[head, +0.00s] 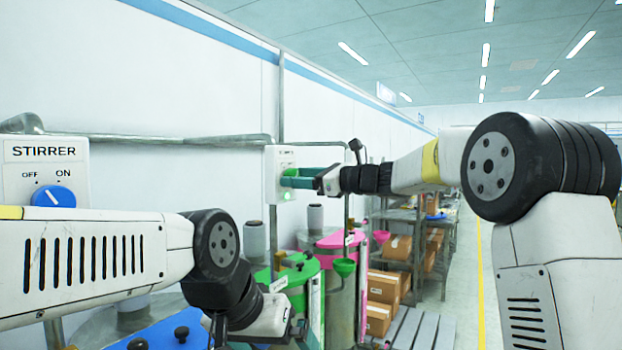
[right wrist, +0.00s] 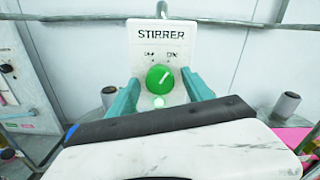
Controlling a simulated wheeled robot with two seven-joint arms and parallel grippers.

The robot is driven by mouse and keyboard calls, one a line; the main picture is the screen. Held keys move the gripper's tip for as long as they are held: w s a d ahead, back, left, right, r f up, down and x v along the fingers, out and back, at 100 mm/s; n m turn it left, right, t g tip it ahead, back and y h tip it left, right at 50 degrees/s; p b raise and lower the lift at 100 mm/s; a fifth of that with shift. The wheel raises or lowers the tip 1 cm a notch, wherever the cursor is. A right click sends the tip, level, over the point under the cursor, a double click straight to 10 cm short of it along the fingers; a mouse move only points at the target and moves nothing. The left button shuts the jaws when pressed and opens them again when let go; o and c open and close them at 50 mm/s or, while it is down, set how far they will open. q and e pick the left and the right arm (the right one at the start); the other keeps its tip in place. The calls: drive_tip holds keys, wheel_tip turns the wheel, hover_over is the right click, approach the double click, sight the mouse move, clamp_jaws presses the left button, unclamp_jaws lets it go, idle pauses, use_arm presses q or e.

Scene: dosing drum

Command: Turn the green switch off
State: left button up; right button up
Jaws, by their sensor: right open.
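The green switch is a round green knob (right wrist: 160,79) on a white STIRRER box (right wrist: 148,45) in the right wrist view. Its white mark points up and to the right, toward ON, and a small green lamp (right wrist: 158,102) below it glows. In the head view the box (head: 272,165) is on the wall, seen at a slant. My right gripper (right wrist: 161,96) is open, its teal fingers on either side of the knob; contact cannot be told. It also shows in the head view (head: 300,178). My left gripper's body (head: 268,318) is low in the head view, its fingertips hidden.
Another STIRRER box (head: 22,180) with a blue knob (head: 53,196) is at the left. Below are a green-lidded drum (head: 290,278) and a pink-lidded drum (head: 338,241). Pipes run along the wall. Shelves with cardboard boxes (head: 385,285) stand behind, and clear floor is to their right.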

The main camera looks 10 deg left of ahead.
clamp_jaws()
idle(0.3)
drive_tip(key=shift+n, duration=0.3)
drive_tip(key=n, duration=1.1)
drive_tip(key=shift+w+n, duration=0.1)
drive_tip(key=shift+n, duration=0.2)
drive_tip(key=shift+f, duration=0.1)
idle(0.3)
unclamp_jaws()
